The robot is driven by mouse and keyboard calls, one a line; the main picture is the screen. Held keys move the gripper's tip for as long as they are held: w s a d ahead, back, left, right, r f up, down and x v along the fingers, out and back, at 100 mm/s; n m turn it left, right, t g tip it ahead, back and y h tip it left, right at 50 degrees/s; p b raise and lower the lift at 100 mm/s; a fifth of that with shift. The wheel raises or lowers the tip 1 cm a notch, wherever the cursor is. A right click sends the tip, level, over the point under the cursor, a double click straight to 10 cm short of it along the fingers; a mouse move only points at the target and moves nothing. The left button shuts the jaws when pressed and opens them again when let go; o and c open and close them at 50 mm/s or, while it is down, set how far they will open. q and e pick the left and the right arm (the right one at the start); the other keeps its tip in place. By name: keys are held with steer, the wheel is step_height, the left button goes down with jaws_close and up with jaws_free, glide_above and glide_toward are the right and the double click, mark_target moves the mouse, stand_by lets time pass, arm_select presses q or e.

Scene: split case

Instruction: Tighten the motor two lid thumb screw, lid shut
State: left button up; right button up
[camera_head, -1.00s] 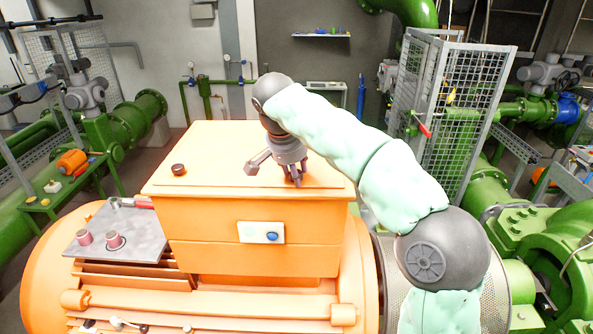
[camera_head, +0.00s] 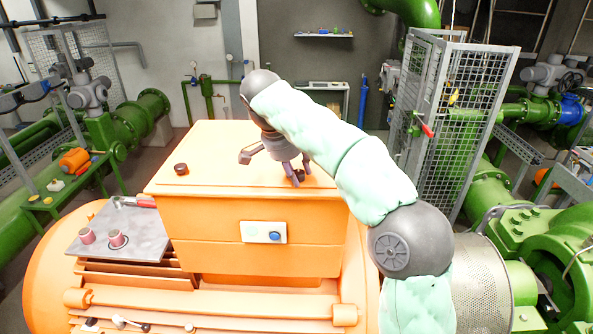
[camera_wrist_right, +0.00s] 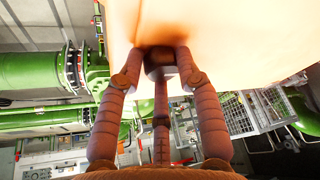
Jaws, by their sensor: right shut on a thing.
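The orange motor case (camera_head: 200,225) has its orange lid (camera_head: 225,160) lying flat and shut on top. A dark thumb screw (camera_head: 181,168) stands at the lid's left and is untouched. My right gripper (camera_head: 296,175) points down at the lid's right part. It is shut on a second dark thumb screw (camera_head: 299,175), partly hidden by the fingers. In the right wrist view the fingers (camera_wrist_right: 158,62) stand around this thumb screw (camera_wrist_right: 160,65), close against the orange lid (camera_wrist_right: 220,25). Whether the screw is fully down is hard to tell. My left gripper is not in view.
A grey plate (camera_head: 120,235) with two reddish cups (camera_head: 117,239) and a red-handled tool (camera_head: 140,202) lies left of the case. A mesh cage (camera_head: 462,120) and green pump housing (camera_head: 550,245) stand to the right.

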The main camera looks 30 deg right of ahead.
steer(key=shift+d+r, duration=0.2)
steer(key=shift+r, duration=0.25)
steer(key=o, duration=1.1)
steer(key=shift+w, duration=0.1)
steer(key=shift+w+f, duration=0.1)
steer(key=shift+f, duration=0.1)
steer(key=shift+f, duration=0.1)
steer(key=v, duration=0.7)
steer(key=shift+r, duration=0.25)
